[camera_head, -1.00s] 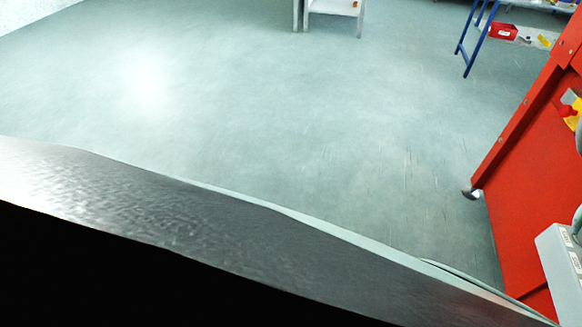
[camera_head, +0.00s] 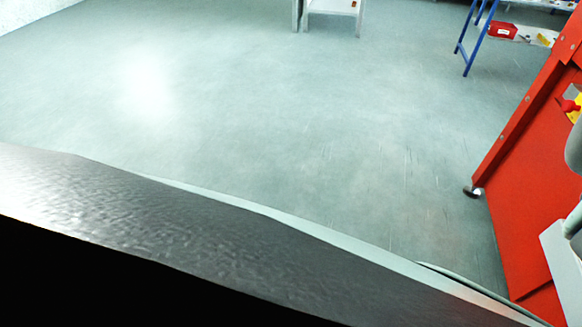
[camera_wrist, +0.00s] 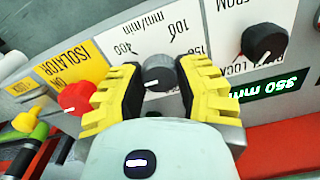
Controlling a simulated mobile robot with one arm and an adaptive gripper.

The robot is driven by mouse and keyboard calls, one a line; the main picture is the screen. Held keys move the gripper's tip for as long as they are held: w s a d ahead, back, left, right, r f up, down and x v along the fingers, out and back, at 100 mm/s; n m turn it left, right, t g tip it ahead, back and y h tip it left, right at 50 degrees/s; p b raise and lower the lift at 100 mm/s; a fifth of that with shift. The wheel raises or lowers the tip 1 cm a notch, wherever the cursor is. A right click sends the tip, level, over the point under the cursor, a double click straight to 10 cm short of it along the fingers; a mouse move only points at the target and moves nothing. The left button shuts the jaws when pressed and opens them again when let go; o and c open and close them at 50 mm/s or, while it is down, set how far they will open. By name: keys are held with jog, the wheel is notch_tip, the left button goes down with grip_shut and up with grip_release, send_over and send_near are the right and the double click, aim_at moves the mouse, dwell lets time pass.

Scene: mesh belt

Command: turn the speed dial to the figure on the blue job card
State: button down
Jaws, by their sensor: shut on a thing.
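In the wrist view my gripper (camera_wrist: 157,82) has its two yellow-padded fingers on either side of a dark grey round dial (camera_wrist: 158,68), shut on it. The dial sits on a white scale plate (camera_wrist: 140,42) marked mm/min, with figures that appear rotated or upside down and are partly hidden. A pale mark shows on the dial's near side, but the figure it points to cannot be made out. I do not see a blue job card in either view. My gripper is not visible in the head view.
In the wrist view, a red isolator knob (camera_wrist: 76,97) on a yellow plate is close left. A black knob (camera_wrist: 262,43) and a green-lit display (camera_wrist: 268,92) are right. The head view shows a red machine side (camera_head: 525,190), a blue-legged bench (camera_head: 470,40) and open floor.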

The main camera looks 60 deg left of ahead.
dwell(0.3)
jog(key=c, duration=0.6)
grip_release()
jog(key=shift+o, duration=0.2)
notch_tip(320, 180, up, 12)
dwell(0.6)
